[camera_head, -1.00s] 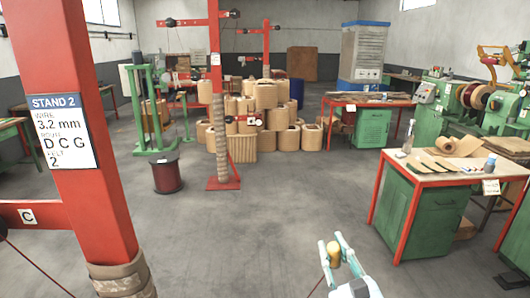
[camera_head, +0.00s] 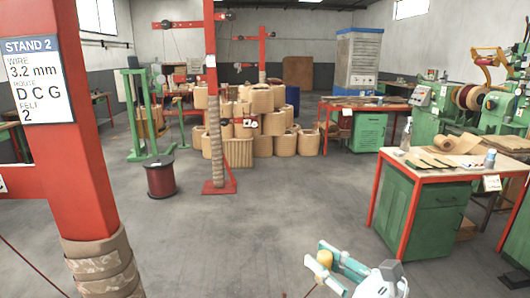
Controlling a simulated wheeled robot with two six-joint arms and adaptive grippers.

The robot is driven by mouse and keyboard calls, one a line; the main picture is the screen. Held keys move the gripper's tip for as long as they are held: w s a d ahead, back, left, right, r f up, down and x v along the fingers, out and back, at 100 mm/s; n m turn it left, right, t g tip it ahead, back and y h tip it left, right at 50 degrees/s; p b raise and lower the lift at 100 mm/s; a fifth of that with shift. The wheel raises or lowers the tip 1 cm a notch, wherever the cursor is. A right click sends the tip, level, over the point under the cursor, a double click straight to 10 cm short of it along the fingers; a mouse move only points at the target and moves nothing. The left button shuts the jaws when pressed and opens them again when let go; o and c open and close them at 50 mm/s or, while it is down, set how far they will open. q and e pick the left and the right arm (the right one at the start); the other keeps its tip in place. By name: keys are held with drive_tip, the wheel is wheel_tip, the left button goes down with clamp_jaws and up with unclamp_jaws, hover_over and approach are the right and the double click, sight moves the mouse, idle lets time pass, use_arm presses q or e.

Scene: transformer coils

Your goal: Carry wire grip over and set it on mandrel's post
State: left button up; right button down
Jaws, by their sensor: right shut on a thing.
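My right gripper (camera_head: 327,257) is low in the view, right of centre, with its fingers pointing left. It is shut on a small tan, rounded piece (camera_head: 325,259), which looks like the wire grip. A thin red wire shows just below it at the picture's bottom edge. The grip is held in the air over the grey floor. A green winding machine (camera_head: 421,97) with reels stands at the right. I cannot tell which part is the mandrel's post. My left gripper is not in view.
A red stand post (camera_head: 85,190) with a "STAND 2" sign rises close at the left. A green bench (camera_head: 424,210) with a pale top stands at the right. A dark red wire spool (camera_head: 160,178) sits on the floor. The floor in the middle is clear.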

drive_tip(key=s+d+r+m+t+h, duration=0.2)
drive_tip(key=d+h, duration=0.1)
drive_tip(key=d, duration=0.4)
drive_tip(key=s+f, duration=0.8)
drive_tip(key=f, duration=0.3)
drive_tip(key=shift+s+y, duration=0.35)
drive_tip(key=shift+y, duration=0.05)
drive_tip(key=shift+d, duration=0.2)
